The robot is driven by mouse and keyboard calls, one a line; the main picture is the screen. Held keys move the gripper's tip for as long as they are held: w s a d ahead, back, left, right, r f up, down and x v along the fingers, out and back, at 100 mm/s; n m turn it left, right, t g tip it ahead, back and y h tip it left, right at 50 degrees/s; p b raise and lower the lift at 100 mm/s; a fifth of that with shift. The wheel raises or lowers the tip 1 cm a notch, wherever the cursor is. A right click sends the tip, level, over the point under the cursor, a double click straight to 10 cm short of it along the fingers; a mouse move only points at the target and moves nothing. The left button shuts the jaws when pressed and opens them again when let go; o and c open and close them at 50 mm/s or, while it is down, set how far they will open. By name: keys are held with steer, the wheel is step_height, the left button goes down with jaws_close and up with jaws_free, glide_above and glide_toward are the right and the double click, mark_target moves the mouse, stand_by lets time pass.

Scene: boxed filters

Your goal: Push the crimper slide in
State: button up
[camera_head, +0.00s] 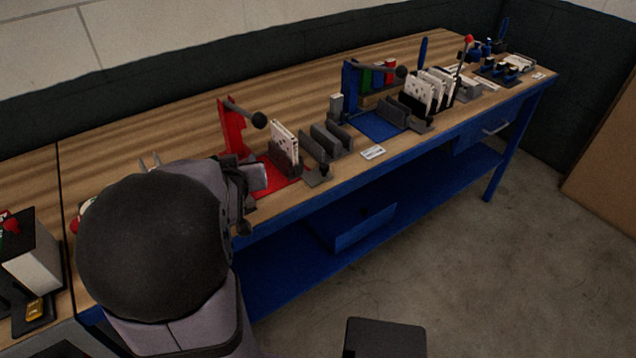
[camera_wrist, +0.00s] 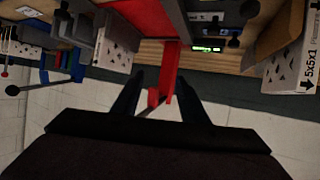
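A red crimper (camera_head: 232,130) with a dark ball-ended lever stands on the bench; its red base (camera_head: 268,183) carries a grey holder (camera_head: 286,166) with a white patterned filter box (camera_head: 284,142) upright in it. I cannot tell which part is the slide. My gripper (camera_wrist: 160,76) is open, its two dark fingers apart. In the wrist view, a red upright (camera_wrist: 168,75) shows between them; I cannot tell whether they touch it. In the head view, my dark arm end is left of the red base, and the fingertips are hidden.
Grey slotted holders (camera_head: 327,142) stand right of the red base. Beyond are a blue press (camera_head: 349,80), a blue mat (camera_head: 377,125) and several white boxes (camera_head: 432,90). A small label (camera_head: 373,152) lies at the front edge. Bare wood (camera_head: 170,125) lies behind the red crimper.

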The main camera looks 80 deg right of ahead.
mark_target(324, 169)
steer(key=s+d+f+b, duration=0.1)
steer(key=s+f, duration=0.1)
steer(key=s+d+f+m+g+h+b, duration=0.1)
steer(key=s+d+f, duration=0.1)
steer(key=s, duration=0.1)
steer(key=s+d+f+m+g+h+b, duration=0.1)
steer(key=s+d+f, duration=0.1)
steer(key=s, duration=0.1)
steer(key=shift+s+b, duration=0.25)
steer(key=shift+b, duration=0.15)
steer(key=s+f+h+b, duration=0.1)
steer(key=s, duration=0.1)
steer(key=s+d+f+m+g+h+b, duration=0.1)
steer(key=s+b, duration=0.1)
steer(key=s, duration=0.1)
steer(key=s+f+m+g+h+b, duration=0.1)
steer(key=s+f, duration=0.1)
steer(key=s, duration=0.1)
steer(key=shift+s+d, duration=0.15)
steer(key=shift+d, duration=0.1)
steer(key=shift+s+f+h+b, duration=0.1)
steer(key=shift+s+h+b, duration=0.25)
steer(key=shift+s, duration=0.1)
steer(key=shift+d, duration=0.6)
steer(key=shift+d+p, duration=0.85)
steer(key=shift+d, duration=2.2)
